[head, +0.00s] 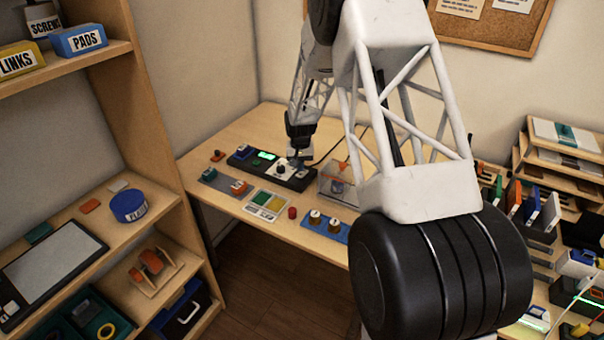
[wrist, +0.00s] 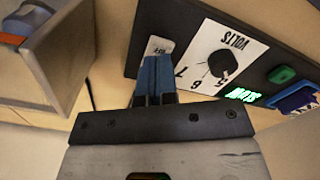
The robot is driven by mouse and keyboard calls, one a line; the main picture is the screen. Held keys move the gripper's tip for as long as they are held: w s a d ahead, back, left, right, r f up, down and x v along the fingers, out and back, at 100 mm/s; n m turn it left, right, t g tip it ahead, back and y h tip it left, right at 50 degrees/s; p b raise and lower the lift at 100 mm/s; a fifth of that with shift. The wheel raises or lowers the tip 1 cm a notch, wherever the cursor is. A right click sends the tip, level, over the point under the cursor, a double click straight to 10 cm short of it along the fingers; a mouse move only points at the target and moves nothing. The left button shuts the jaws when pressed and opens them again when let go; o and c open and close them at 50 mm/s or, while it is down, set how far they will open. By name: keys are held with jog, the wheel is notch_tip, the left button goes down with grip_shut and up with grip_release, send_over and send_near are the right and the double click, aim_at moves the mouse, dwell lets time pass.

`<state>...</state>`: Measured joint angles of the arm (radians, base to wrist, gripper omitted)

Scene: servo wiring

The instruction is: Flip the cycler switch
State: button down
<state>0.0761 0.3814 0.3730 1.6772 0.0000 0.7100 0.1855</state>
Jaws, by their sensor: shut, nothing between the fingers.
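The cycler is a long black panel (head: 254,163) on the far part of the desk. In the wrist view, the panel (wrist: 268,32) appears upside down, with a white VOLTS dial plate, a black knob (wrist: 222,63), a green button (wrist: 282,75) and a lit green display (wrist: 243,95). In the head view, my gripper (head: 299,162) is over the panel's right end. The switch itself is hidden; I cannot tell its position or any contact.
A clear-sided box (head: 338,188) stands just right of the panel. Shelves (head: 165,150) stand at left.

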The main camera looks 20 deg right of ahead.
aim_at(300, 175)
jog(key=shift+f, duration=1.25)
dwell(1.1)
jog(key=shift+r, duration=3.5)
jog(key=shift+r, duration=0.15)
